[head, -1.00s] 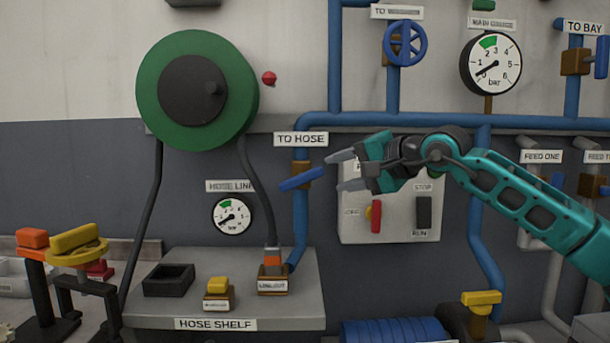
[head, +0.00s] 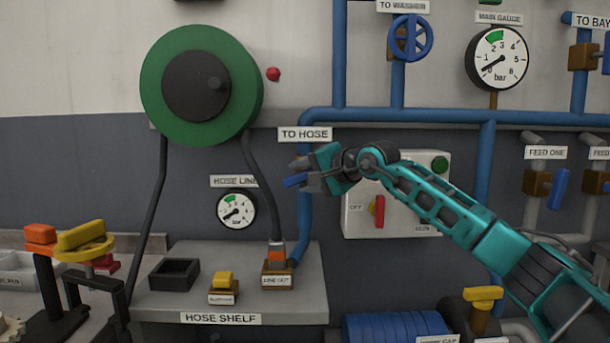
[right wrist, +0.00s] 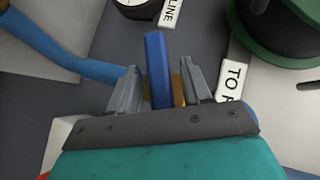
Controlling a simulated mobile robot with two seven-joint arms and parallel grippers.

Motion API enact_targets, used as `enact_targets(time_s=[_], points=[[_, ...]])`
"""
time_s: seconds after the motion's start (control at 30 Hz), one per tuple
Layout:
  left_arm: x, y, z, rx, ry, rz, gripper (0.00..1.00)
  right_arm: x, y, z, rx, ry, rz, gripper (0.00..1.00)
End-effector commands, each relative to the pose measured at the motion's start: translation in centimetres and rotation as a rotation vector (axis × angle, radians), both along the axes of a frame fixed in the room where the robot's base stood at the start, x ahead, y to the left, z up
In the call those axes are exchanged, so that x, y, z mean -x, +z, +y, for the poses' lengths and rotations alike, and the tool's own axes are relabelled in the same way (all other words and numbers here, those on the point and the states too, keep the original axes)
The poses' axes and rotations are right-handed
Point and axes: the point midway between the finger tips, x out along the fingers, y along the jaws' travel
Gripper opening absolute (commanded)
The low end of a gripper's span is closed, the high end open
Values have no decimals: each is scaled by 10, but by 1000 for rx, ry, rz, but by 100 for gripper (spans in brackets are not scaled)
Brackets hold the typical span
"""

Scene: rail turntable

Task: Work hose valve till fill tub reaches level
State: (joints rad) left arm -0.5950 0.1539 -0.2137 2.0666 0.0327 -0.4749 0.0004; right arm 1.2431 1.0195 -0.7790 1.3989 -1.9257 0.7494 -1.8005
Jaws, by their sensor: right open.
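The hose valve's blue lever (head: 292,181) sits on the blue pipe below the TO HOSE sign (head: 305,134), tilted down to the left. My right gripper (head: 301,175) is open around the lever. In the right wrist view the lever (right wrist: 157,65) stands between the two open fingers (right wrist: 160,85), with small gaps showing on both sides. The lever's brown valve body (right wrist: 177,88) is partly hidden behind the fingers. The hose line gauge (head: 236,211) has its needle at the low end. No fill tub is recognisable. My left gripper is not in view.
The switch box (head: 430,215), with a red handle (head: 379,211), is right behind my right forearm. The green hose reel (head: 201,86) hangs at upper left. The hose shelf (head: 225,300) below holds a black tray (head: 173,273) and the LINE OUT coupling (head: 277,277).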

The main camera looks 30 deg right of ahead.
Motion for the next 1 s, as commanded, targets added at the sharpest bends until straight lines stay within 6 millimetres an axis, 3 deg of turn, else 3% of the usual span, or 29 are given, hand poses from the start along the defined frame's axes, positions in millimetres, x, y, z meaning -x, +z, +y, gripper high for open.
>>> enact_targets(time_s=[0.27,0.77,1.0], points=[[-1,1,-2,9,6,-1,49,-1,0,0,0,-1,0,49],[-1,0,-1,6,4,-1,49,-1,0,0,-1,-1,1,2],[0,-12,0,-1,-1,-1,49,-1,-6,0,-50,-1,-29,0]])
